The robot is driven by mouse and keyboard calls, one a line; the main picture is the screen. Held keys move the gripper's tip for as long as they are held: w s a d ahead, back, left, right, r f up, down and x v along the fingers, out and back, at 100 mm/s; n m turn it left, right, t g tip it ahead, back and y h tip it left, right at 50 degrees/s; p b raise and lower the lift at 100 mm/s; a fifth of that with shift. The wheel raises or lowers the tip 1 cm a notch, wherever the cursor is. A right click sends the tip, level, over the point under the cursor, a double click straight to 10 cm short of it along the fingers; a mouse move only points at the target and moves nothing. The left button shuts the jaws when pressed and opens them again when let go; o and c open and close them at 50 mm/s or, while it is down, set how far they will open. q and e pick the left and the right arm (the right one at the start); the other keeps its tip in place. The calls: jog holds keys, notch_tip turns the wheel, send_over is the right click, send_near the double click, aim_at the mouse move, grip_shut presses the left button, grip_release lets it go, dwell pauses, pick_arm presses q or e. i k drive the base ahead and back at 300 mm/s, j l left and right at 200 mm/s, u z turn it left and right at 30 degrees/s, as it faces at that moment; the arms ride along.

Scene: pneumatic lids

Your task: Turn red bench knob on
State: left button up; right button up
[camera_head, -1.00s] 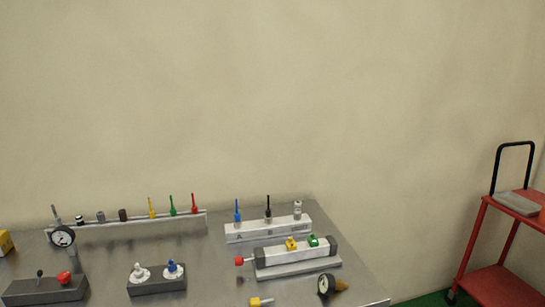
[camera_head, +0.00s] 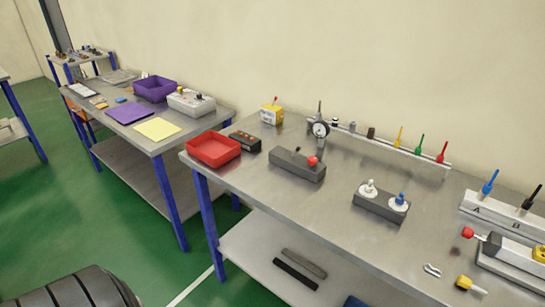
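Two red knobs on the bench (camera_head: 300,215) could fit the task's name; I cannot tell which one is meant. One red knob (camera_head: 313,161) sits on a dark grey block (camera_head: 290,168) behind the middle of the bench's front edge, beside a small black lever (camera_head: 297,150). The other red knob (camera_head: 467,232) sticks out from the left end of a grey and white cylinder unit (camera_head: 510,250) at the right. Whether either is on or off does not show. Neither of my grippers is in view.
A red tray (camera_head: 213,150) and a black box with red buttons (camera_head: 245,142) stand at the bench's left end. A gauge (camera_head: 320,129), a rail with colored fittings (camera_head: 380,145) and a block with white and blue knobs (camera_head: 381,204) stand nearby. Another table (camera_head: 180,126) is at left.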

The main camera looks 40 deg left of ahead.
aim_at(312, 161)
jog(key=u, duration=1.05)
jog(key=i+j, duration=0.15)
jog(key=j, duration=0.15)
jog(key=i+j+u, duration=0.1)
jog(key=j, duration=0.2)
jog(key=i, duration=0.05)
